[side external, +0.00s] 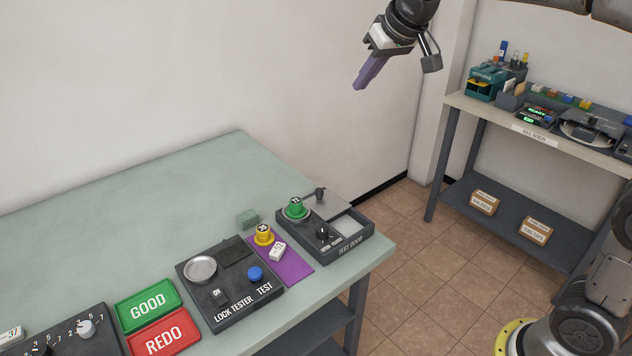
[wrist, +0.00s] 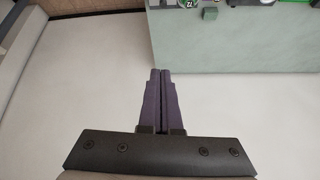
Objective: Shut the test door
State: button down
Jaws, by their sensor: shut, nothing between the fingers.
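The test door unit (side external: 346,248) is a dark box with raised edges at the near right end of the green table. Its label is partly legible. A grey plate with a dark knob (side external: 320,193) lies at its back, beside a pale rectangular area (side external: 350,223). I cannot tell how far the door stands open. A green numbered cylinder (side external: 296,208) stands in a round mount at its left, with a black dial (side external: 322,233) in front. My gripper (side external: 359,86) has purple fingers, high above and behind the unit, touching nothing. In the wrist view its fingers (wrist: 160,72) are together and empty.
Left of the unit are a purple mat (side external: 292,268) with a yellow cylinder (side external: 263,235) and white tag, a lock tester (side external: 232,308), and GOOD (side external: 147,306) and REDO (side external: 164,335) trays. A second bench (side external: 540,135) stands at right. The table's back is clear.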

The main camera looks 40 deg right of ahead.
jog(key=w+f, duration=0.5)
jog(key=w, duration=0.3)
jog(key=g, duration=0.1)
send_over(327, 200)
jog(key=w, duration=0.2)
notch_tip(327, 200, down, 7)
jog(key=w+f, duration=0.2)
jog(key=f, duration=0.4)
jog(key=w+f+g, duration=0.1)
jog(key=f, duration=0.6)
jog(key=w+f+g, duration=0.1)
jog(key=w+f, duration=0.1)
jog(key=f, duration=0.5)
jog(key=shift+w+f, duration=0.15)
jog(key=shift+w, duration=0.15)
jog(key=shift+s+a, duration=0.2)
jog(key=shift+s, duration=0.75)
jog(key=shift+s+a, duration=0.15)
jog(key=shift+s, duration=0.75)
jog(key=shift+s, duration=0.1)
